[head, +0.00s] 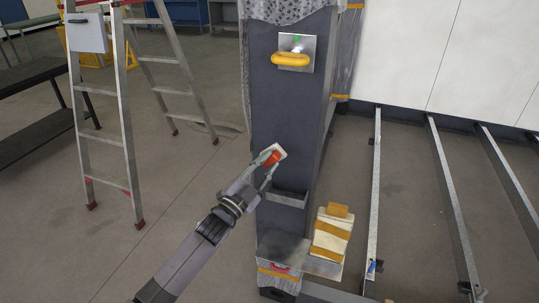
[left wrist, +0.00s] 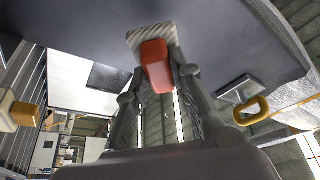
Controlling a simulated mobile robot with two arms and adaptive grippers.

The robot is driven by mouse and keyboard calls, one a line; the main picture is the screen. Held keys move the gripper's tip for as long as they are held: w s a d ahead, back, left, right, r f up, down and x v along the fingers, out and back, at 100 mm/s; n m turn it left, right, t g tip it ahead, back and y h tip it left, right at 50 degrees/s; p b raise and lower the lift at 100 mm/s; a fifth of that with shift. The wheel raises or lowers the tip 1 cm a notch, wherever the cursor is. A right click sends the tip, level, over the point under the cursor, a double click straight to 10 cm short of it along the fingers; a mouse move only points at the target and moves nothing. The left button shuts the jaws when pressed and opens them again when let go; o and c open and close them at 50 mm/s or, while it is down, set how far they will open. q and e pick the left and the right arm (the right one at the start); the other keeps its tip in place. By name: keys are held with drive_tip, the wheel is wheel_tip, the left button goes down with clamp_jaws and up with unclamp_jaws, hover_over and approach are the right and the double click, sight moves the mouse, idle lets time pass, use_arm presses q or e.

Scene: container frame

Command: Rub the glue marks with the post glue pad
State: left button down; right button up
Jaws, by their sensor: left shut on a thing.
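My left gripper (head: 267,164) is shut on the orange-red handle of a small pad (head: 281,150). The pad has a pale, striped base and also shows in the left wrist view (left wrist: 150,37), between the fingertips. In the head view it lies over the front face of the dark grey post (head: 283,110). I cannot tell whether it touches the post. A square metal plate with a yellow handle (head: 291,59) is on the post above, with a small green spot near its top. I cannot clearly make out glue marks on the post. My right gripper is not in view.
A small metal ledge (head: 285,197) sticks out of the post below the pad. A shelf low down holds pale and ochre blocks (head: 331,235). A stepladder (head: 119,110) stands at left, and metal floor rails (head: 374,190) run at right. Plastic sheeting hangs around the post's top.

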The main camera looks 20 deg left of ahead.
use_arm(q)
drive_tip(key=shift+s, duration=0.5)
drive_tip(key=shift+s, duration=0.1)
drive_tip(key=shift+s+p, duration=0.3)
drive_tip(key=shift+p, duration=0.1)
drive_tip(key=shift+s+a+r+p, duration=0.1)
drive_tip(key=shift+s+p, duration=0.35)
drive_tip(key=shift+s, duration=0.7)
drive_tip(key=shift+w, duration=0.1)
